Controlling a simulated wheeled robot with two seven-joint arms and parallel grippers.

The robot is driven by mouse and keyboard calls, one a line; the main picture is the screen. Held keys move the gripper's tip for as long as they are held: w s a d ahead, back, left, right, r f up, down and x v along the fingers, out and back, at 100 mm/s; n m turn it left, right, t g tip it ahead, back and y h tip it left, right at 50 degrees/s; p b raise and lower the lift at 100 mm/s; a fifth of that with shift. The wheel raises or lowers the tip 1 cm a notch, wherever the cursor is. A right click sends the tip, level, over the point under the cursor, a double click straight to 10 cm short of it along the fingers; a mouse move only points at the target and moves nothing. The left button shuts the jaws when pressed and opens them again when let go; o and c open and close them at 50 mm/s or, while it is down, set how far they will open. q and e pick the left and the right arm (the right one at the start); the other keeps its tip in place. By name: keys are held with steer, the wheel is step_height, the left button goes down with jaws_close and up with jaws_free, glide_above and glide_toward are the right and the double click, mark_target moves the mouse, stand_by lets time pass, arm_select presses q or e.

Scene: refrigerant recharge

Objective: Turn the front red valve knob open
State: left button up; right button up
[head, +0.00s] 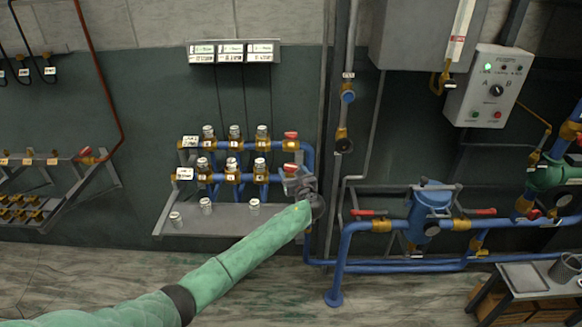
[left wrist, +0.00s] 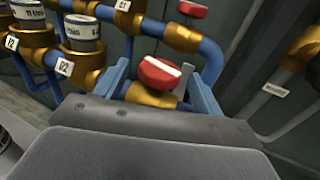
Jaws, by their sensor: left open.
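The front red valve knob (left wrist: 158,73) sits on a brass fitting at the end of the lower blue pipe. In the left wrist view it lies between the two open fingers of my left gripper (left wrist: 160,85); I cannot tell whether they touch it. In the head view my left gripper (head: 293,178) reaches the right end of the lower pipe row, and the front knob (head: 290,168) shows just above it. The rear red knob (head: 291,136) is on the upper pipe, and also shows at the top of the left wrist view (left wrist: 193,9). My right gripper is out of view.
Several brass valves with pale caps (head: 232,165) line both pipes left of the knobs. A shelf (head: 230,222) with loose caps is below. A vertical grey pipe (head: 345,120) stands to the right. A blue filter body (head: 430,208) is further right.

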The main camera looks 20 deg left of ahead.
arm_select(q)
steer(key=shift+x, duration=1.1)
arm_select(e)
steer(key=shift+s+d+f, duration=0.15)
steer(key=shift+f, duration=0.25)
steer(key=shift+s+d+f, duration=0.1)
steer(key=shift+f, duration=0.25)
arm_select(q)
steer(key=c, duration=1)
